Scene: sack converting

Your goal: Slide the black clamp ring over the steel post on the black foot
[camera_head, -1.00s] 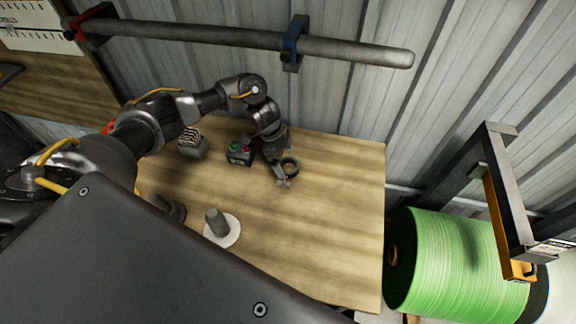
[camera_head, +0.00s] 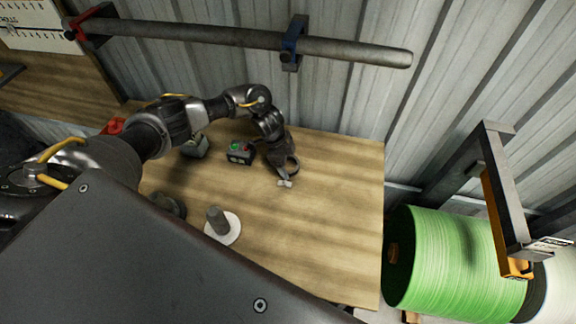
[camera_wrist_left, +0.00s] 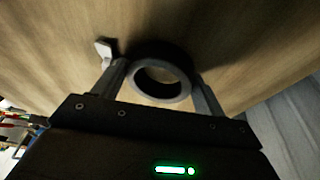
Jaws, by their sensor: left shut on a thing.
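My left gripper (camera_head: 282,164) is over the back right part of the wooden table. In the left wrist view, its fingers (camera_wrist_left: 158,88) are shut on the black clamp ring (camera_wrist_left: 162,53), one finger on each side, with the ring's hole showing. In the head view the ring is small and dark at the gripper. A dark round foot (camera_head: 168,206) is at the table's near left, partly hidden behind my own body; its post is hard to make out. A grey post (camera_head: 217,219) stands on a white round foot (camera_head: 232,235) to its right. My right gripper is out of view.
A control box (camera_head: 240,152) with green and red buttons stands left of the gripper. A grey block (camera_head: 195,146) is further left. A small pale piece (camera_head: 285,183) lies by the gripper. The table's (camera_head: 320,220) right half is clear. A green roll (camera_head: 450,260) stands beyond its right edge.

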